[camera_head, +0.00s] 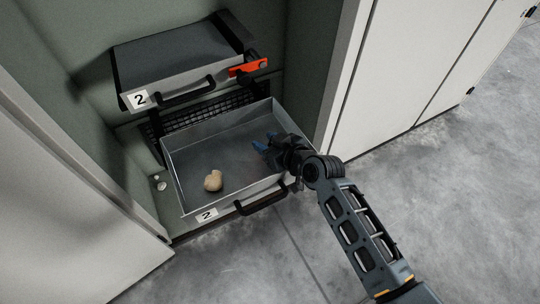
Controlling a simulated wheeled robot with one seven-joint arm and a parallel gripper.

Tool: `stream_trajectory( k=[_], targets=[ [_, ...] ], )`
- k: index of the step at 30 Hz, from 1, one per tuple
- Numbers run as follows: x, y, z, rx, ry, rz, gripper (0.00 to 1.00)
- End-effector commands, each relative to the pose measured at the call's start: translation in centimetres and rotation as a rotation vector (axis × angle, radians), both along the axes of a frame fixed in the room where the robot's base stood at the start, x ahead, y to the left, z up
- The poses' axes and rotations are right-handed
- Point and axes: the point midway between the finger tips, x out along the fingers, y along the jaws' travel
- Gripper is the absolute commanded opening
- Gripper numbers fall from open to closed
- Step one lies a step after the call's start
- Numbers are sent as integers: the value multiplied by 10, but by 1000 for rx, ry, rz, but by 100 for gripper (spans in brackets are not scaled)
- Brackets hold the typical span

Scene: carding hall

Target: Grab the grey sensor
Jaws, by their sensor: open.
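No grey sensor can be made out in the head view. My gripper (264,145) has blue fingertips and is open, over the right side of an open grey metal drawer (240,178). A small beige lumpy object (213,181) lies on the drawer floor, left of my gripper and apart from it. My gripper and wrist hide part of the drawer's right side.
A black mesh (205,112) lies behind the open drawer. White panels flank the recess. Concrete floor (430,210) is clear at right.

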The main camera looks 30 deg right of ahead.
Motion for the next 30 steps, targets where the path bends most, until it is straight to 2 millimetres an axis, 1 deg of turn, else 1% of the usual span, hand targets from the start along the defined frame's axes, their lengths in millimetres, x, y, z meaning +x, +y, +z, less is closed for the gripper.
stream_trajectory(
  k=[2,8,9,21,30],
  targets=[
    [3,1,-2,0,0,0,41],
    [3,1,-2,0,0,0,41],
    [3,1,-2,0,0,0,39],
    [3,1,-2,0,0,0,1],
    [3,1,-1,0,0,0,0]
  ],
)
